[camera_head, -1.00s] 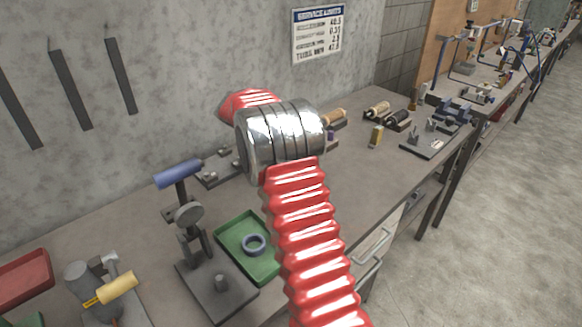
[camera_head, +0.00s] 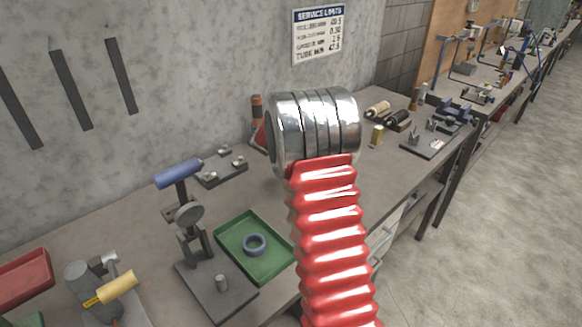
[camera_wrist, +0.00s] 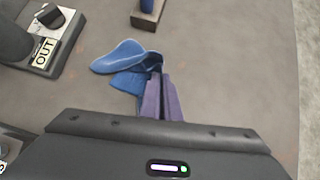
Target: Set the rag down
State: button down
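The blue rag (camera_wrist: 122,60) shows in the wrist view, spread to the left of my fingertips with its near fold bunched at them. My gripper (camera_wrist: 156,74) has two purple fingers close together, and the rag's edge lies between their tips. The rag hangs or lies over the grey-brown bench top (camera_wrist: 225,70); whether it touches the surface is hard to tell. In the head view my red ribbed arm and shiny joint hide both the gripper and the rag.
A block marked OUT (camera_wrist: 43,54) stands left of the rag, and a small wooden block with a blue piece (camera_wrist: 148,14) beyond it. A green tray with a ring (camera_head: 270,265) and a blue-handled press (camera_head: 180,175) stand left of my arm. Bare bench lies right of the rag.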

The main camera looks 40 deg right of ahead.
jog(key=c, duration=1.6)
grip_release()
jog(key=shift+o, duration=0.2)
jog(key=shift+s+d+r+p, duration=0.2)
jog(key=shift+r+p, duration=0.1)
jog(key=shift+r, duration=0.15)
jog(key=shift+s+d+r+p, duration=0.15)
jog(key=shift+r+p, duration=0.15)
jog(key=shift+r, duration=0.15)
jog(key=shift+s+r, duration=0.25)
jog(key=shift+r, duration=0.35)
notch_tip(320, 180, up, 7)
jog(key=s+d, duration=0.1)
jog(key=s, duration=0.1)
jog(key=shift+s+d, duration=0.25)
jog(key=shift+s, duration=0.05)
